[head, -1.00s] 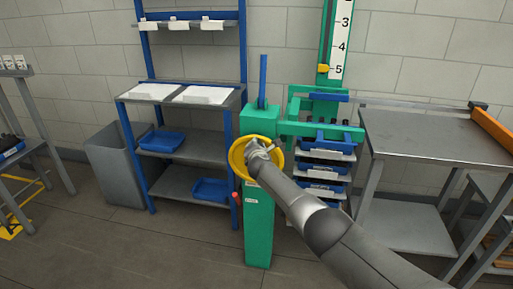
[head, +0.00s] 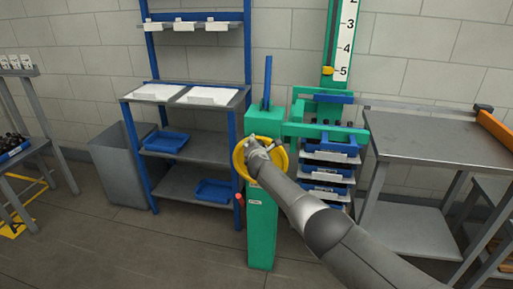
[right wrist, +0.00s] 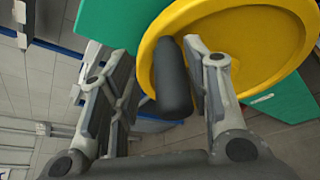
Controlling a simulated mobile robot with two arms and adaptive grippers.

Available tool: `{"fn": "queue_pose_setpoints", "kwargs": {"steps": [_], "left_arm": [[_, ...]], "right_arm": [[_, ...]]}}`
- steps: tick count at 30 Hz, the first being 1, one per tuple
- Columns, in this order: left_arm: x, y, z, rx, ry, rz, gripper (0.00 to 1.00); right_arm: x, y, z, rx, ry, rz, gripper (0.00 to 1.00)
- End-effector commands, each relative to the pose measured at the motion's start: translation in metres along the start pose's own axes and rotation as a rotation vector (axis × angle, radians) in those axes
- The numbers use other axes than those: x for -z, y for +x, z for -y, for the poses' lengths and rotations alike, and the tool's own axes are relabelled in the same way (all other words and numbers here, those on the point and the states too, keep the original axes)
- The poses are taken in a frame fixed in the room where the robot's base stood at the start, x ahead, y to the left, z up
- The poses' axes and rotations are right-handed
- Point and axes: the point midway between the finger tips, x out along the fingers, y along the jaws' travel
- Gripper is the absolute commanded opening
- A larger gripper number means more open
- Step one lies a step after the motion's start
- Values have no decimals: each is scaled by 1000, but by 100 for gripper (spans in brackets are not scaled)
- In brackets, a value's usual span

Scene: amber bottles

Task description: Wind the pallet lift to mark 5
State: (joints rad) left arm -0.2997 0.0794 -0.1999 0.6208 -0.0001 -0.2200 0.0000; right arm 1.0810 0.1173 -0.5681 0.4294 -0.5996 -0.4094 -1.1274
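The pallet lift is a green post (head: 261,225) with a yellow handwheel (head: 239,162) and a green mast behind it. The mast carries a white number scale (head: 346,45). The yellow pointer (head: 328,71) is level with the 5. My right gripper (head: 256,147) is at the upper part of the handwheel. In the right wrist view its fingers (right wrist: 160,85) stand apart on either side of the dark wheel handle (right wrist: 172,80). A gap shows on the handle's left; the right finger is close to it or touching. The yellow wheel also shows there (right wrist: 235,45). My left gripper is out of view.
A stack of blue trays (head: 328,175) stands under the lift's green frame. A grey table (head: 435,135) is at the right. A blue-posted shelf (head: 195,150) and a grey bin (head: 120,170) are at the left. The floor in front is clear.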

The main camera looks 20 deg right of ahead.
Motion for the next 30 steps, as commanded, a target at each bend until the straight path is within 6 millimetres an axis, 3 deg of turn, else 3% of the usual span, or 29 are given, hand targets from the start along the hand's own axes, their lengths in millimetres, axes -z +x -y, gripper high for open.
{"fn": "queue_pose_setpoints", "kwargs": {"steps": [14,30], "left_arm": [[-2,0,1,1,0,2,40],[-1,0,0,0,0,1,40]], "right_arm": [[2,-7,4,5,2,2,44],[1,-44,4,5,-2,1,44]]}}
